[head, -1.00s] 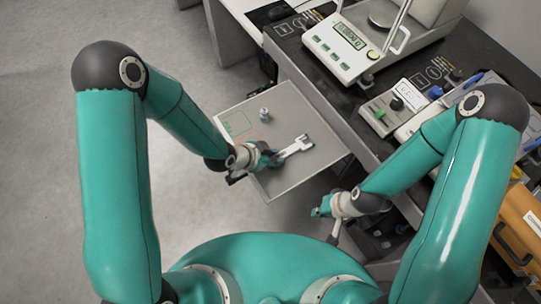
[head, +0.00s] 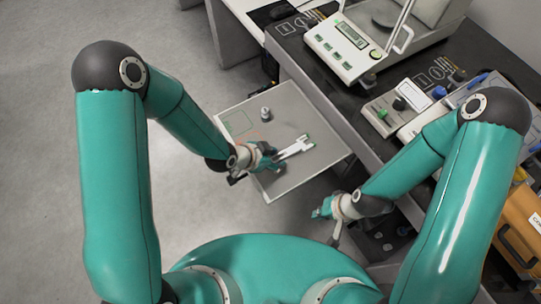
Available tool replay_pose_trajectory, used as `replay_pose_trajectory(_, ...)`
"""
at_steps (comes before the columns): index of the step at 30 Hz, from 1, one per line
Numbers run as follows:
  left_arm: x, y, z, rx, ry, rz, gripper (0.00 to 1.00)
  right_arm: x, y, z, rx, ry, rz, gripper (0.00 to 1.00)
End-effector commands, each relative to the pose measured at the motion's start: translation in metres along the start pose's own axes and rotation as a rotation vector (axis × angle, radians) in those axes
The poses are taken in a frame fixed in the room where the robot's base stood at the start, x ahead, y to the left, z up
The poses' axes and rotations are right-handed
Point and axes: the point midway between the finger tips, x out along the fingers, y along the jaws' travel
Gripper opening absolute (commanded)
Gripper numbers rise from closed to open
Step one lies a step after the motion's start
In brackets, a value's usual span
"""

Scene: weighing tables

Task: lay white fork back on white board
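The white fork (head: 294,149) is in the head view, over the right part of the pale grey-white board (head: 292,104). Its forked end points up and right, away from my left gripper. My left gripper (head: 271,158) is at the fork's lower left end and appears shut on it. The fingers partly hide that end. A dark edge shows beside the fork, and I cannot tell whether it touches the board. My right gripper (head: 322,212) hangs apart, beyond the board's lower right side, with no object visible in it. Its finger opening is too small to tell.
A small metal weight (head: 265,113) stands on the board, near a green printed outline (head: 238,123). Grey floor lies open to the left.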

Motion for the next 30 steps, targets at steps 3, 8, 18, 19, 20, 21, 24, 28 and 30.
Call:
replay_pose_trajectory(3, -0.002, 0.005, 0.007, -0.013, -0.023, 0.015, 0.49, -0.003, -0.001, 0.000, 0.000, 0.000, 0.000, 0.00)
replay_pose_trajectory(8, -0.012, 0.004, 0.002, -0.012, -0.020, 0.012, 0.49, -0.011, -0.004, 0.000, 0.000, 0.001, 0.000, 0.00)
replay_pose_trajectory(18, -0.080, 0.000, -0.003, -0.007, -0.009, 0.003, 0.49, -0.011, -0.004, 0.000, 0.000, 0.000, 0.000, 0.00)
replay_pose_trajectory(19, -0.085, 0.001, -0.003, -0.006, -0.009, 0.004, 0.49, -0.012, -0.004, 0.000, 0.000, 0.000, 0.000, 0.00)
replay_pose_trajectory(20, -0.091, 0.001, -0.003, -0.006, -0.010, 0.004, 0.49, -0.013, -0.005, 0.000, 0.000, 0.000, 0.000, 0.00)
replay_pose_trajectory(21, -0.097, 0.001, -0.003, -0.004, -0.009, 0.004, 0.49, -0.013, -0.005, 0.000, 0.000, 0.000, 0.000, 0.00)
replay_pose_trajectory(24, -0.113, 0.001, -0.004, -0.005, -0.009, 0.004, 0.49, -0.017, -0.006, 0.000, 0.000, 0.000, 0.000, 0.00)
replay_pose_trajectory(28, -0.123, 0.001, -0.004, -0.004, -0.010, 0.006, 0.49, -0.019, -0.007, 0.000, 0.000, 0.000, 0.000, 0.00)
replay_pose_trajectory(30, -0.126, 0.001, -0.003, -0.004, -0.009, 0.006, 0.49, -0.019, -0.007, 0.000, 0.000, 0.000, 0.000, 0.00)
